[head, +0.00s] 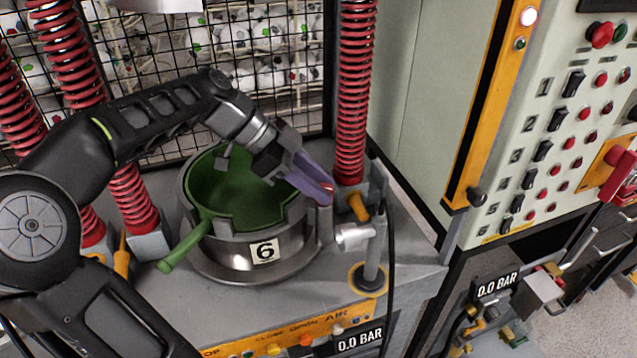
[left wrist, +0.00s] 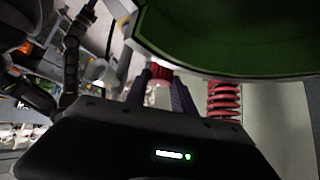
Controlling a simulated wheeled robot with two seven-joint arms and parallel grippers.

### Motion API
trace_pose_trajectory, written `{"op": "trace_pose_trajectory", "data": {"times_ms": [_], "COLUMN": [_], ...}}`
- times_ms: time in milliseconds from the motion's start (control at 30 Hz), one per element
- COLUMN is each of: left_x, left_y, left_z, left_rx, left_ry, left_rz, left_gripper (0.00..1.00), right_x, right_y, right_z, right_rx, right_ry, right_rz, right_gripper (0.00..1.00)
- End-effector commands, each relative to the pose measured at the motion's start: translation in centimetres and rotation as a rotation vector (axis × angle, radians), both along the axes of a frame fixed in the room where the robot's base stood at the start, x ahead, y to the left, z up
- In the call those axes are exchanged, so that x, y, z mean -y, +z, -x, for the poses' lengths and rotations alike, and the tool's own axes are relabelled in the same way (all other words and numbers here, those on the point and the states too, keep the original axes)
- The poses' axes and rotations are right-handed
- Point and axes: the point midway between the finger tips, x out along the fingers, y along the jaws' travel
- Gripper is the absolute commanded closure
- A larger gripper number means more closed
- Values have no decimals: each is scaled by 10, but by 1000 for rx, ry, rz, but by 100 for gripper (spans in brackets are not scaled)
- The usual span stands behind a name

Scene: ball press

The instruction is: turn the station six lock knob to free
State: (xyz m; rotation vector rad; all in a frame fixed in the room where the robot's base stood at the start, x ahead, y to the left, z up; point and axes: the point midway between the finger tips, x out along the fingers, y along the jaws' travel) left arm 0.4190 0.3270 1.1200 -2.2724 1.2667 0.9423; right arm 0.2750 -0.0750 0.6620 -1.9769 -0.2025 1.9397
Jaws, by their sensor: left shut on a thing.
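The station six lock knob (head: 328,187) is a small red knob at the right rim of the round steel station (head: 225,262), which bears a "6" plate. My left gripper (head: 318,189) reaches over the station from the upper left, and its purple fingers are shut on the knob. In the left wrist view the red knob (left wrist: 160,75) shows between the two fingers (left wrist: 160,84). The fingers hide part of the knob in the head view, and I cannot tell its turned position. My right gripper is not in view.
A green bowl (head: 240,192) with a handle (head: 185,248) sits in the station. Red springs (head: 354,90) stand around it. A metal post with a cylinder (head: 354,236) stands close at the right. A wire mesh with balls is behind, and a switch panel (head: 560,130) is at far right.

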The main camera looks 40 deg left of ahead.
Motion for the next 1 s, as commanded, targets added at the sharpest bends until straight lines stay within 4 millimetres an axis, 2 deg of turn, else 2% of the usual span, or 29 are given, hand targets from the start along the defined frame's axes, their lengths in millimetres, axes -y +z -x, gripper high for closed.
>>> {"op": "trace_pose_trajectory", "data": {"times_ms": [267,700,1000], "left_x": [0,2,4], "left_y": [-2,-4,-2], "left_z": [1,4,4], "left_rx": [4,5,4], "left_ry": [100,421,598], "left_rz": [2,-1,-1], "left_gripper": [100,100,100], "right_x": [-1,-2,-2], "right_y": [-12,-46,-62], "right_z": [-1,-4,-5], "right_rx": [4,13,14], "right_ry": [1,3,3], "right_rz": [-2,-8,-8], "right_gripper": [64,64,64]}}
